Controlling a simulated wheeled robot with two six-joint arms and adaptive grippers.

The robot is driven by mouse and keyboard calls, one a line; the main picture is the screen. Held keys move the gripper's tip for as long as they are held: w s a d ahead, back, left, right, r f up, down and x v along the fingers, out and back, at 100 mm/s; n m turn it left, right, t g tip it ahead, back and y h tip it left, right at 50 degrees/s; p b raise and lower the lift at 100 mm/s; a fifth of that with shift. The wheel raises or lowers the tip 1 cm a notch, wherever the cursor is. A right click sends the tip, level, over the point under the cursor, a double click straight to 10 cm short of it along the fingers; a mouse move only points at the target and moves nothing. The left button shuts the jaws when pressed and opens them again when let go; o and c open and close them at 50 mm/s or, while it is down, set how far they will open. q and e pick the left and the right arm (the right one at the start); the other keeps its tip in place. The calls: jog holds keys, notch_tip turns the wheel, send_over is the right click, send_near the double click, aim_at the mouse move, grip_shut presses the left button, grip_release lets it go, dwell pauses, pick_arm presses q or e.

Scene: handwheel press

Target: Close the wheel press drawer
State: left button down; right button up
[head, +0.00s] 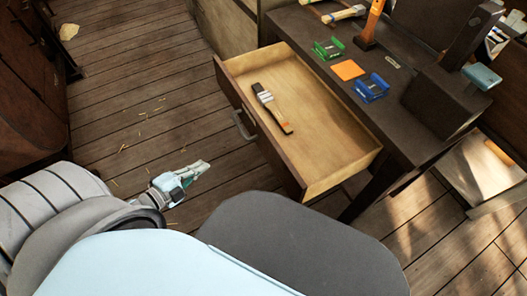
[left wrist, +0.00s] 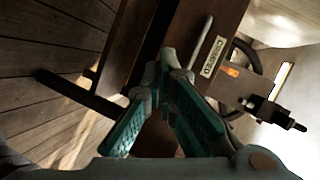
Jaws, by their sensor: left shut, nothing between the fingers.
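The drawer (head: 228,92) is pulled out from the dark workbench (head: 405,125). It has a pale wooden inside, a dark front and a grey metal handle (head: 243,127). My left gripper (head: 203,167) is shut and empty, to the left of the drawer front and apart from the handle. In the left wrist view its teal fingers (left wrist: 163,72) meet in front of dark wood with a small label plate (left wrist: 213,56). A curved dark rim, perhaps a handwheel (left wrist: 244,58), shows behind. My right gripper is not in view.
On the workbench are a green holder (head: 328,48), an orange square (head: 348,69), a blue holder (head: 371,88) and an orange-handled tool (head: 370,25). A dark cabinet (head: 30,90) stands at the left. The plank floor (head: 135,70) left of the drawer is mostly clear.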

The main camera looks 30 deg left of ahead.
aim_at(267, 140)
pick_arm(q)
jog(key=d+r+m+h+b, duration=0.1)
jog(key=d+r+m+h, duration=0.6)
jog(key=r+m, duration=0.1)
jog(key=x, duration=0.4)
jog(key=b+x, duration=0.1)
jog(key=x, duration=0.8)
jog(key=shift+w+a+b, duration=0.25)
jog(key=shift+w+b, duration=0.15)
jog(key=shift+w, duration=0.1)
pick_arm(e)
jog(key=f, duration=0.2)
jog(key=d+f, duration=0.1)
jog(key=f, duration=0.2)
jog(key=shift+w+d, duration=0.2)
